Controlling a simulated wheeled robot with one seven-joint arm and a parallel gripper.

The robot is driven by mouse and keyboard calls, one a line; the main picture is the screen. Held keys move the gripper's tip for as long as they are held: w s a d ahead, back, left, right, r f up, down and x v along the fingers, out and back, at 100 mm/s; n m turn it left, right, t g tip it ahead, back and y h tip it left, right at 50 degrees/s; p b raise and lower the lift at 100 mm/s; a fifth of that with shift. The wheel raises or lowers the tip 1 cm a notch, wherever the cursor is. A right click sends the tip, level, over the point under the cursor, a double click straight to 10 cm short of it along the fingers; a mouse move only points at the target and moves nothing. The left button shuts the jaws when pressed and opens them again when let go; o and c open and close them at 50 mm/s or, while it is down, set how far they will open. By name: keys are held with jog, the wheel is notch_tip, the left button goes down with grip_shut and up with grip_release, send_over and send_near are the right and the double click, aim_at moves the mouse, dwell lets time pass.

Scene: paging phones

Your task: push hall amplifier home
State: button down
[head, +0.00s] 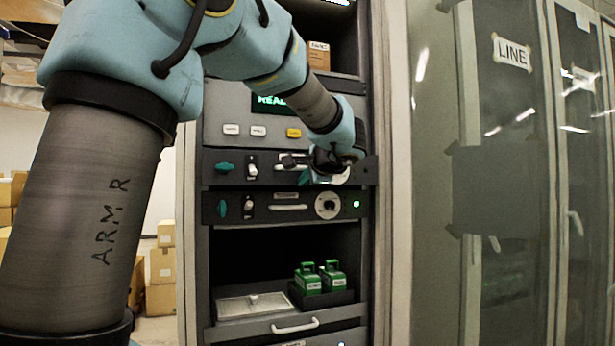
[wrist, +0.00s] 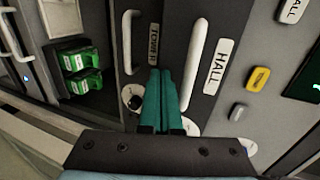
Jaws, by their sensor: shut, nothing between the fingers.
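The hall amplifier (head: 237,163) is the upper dark drawer-like unit in the rack. Its front looks a little proud of the unit below in the head view. In the wrist view its white handle (wrist: 197,60) and HALL label (wrist: 217,68) show clearly. My gripper (head: 322,178) is at the right half of its front in the head view and hides its dial there. In the wrist view my gripper's teal fingers (wrist: 160,75) are together and empty, beside the white handle. I cannot tell whether the fingertips touch the panel.
A second amplifier (head: 290,208) with a dial and green light sits directly below. Green blocks with handles (head: 320,278) stand in a tray lower down. A button panel (head: 258,131) is above. Glass cabinets (head: 510,170) stand to the right.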

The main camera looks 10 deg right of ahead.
aim_at(299, 175)
jog(key=w, duration=0.1)
jog(key=w+b, duration=0.1)
jog(key=w, duration=0.3)
jog(key=shift+w+a+f, duration=0.15)
jog(key=shift+w+a, duration=0.05)
jog(key=shift+a, duration=0.15)
jog(key=shift+w, duration=0.35)
jog(key=shift+a+r, duration=0.15)
jog(key=shift+r, duration=0.1)
